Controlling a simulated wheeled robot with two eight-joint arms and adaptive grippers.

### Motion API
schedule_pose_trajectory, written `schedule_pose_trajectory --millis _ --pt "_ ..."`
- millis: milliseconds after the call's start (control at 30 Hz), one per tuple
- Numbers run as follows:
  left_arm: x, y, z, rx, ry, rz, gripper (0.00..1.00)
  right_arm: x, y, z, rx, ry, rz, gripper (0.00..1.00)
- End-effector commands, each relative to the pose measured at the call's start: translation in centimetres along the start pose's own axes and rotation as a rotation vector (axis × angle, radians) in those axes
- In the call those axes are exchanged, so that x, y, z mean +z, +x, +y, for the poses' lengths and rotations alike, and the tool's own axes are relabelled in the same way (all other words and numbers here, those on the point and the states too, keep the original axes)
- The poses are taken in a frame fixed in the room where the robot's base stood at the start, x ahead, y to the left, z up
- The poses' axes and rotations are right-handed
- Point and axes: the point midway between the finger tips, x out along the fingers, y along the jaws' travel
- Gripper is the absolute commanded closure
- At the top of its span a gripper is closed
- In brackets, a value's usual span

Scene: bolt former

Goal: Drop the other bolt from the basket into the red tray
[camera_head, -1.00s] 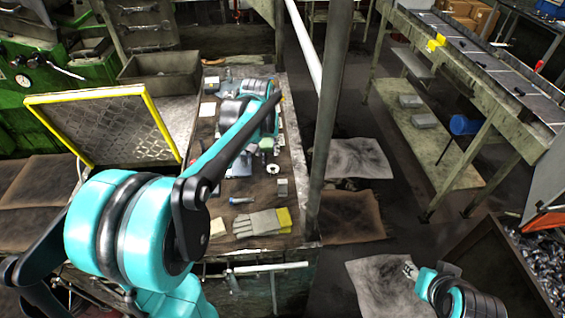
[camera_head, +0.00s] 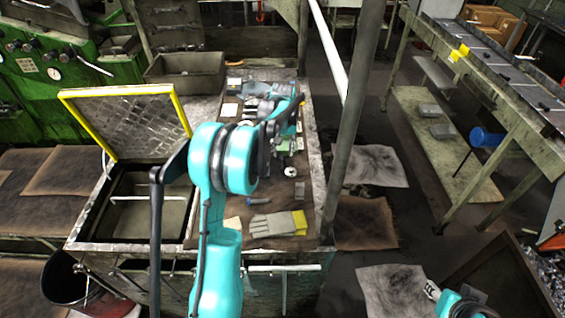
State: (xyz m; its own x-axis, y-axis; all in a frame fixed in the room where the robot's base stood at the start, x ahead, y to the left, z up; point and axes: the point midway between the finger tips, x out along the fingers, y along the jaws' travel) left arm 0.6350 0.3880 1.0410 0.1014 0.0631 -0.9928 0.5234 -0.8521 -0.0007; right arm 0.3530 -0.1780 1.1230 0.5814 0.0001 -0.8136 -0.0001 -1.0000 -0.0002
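My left arm rises through the middle of the camera_head view and reaches over the dark workbench (camera_head: 228,262). My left gripper (camera_head: 284,149) is at the far part of the bench, small and partly hidden by its wrist. I cannot see whether it is open or holds anything. My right gripper (camera_head: 432,291) is at the lower right, above the floor and away from the bench; its finger state is unclear. A small bluish bolt-shaped piece (camera_head: 258,203) lies on the bench. I cannot pick out the basket, the other bolt or the red tray for certain.
Gloves (camera_head: 275,223) and a white ring (camera_head: 290,171) lie on the bench. An open yellow-rimmed lid (camera_head: 135,125) stands over a basin at left. A grey bin (camera_head: 185,69) is behind. A post (camera_head: 355,110) rises at the bench's right. Metal pieces fill a container at the right edge.

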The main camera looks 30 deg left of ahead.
Motion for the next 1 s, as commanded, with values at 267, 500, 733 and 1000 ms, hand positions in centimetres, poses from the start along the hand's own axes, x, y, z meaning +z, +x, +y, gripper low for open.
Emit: schedule_pose_trajectory --millis 267,500,733,1000 --pt "0.3 3.5 -0.2 0.0 0.0 0.001 0.63 0.7 0.9 0.0 0.0 0.0 0.0 0.6" --pt "0.3 5.4 -0.2 0.001 0.001 0.001 0.63 0.8 1.1 0.0 0.0 0.0 0.0 0.6" --pt "0.3 5.3 -0.2 0.0 0.001 0.001 0.89 0.8 1.1 0.0 0.0 0.0 0.0 0.6" --pt "0.3 5.3 -0.2 0.0 0.001 0.001 1.0 0.8 1.1 0.0 0.0 0.0 0.0 0.6"
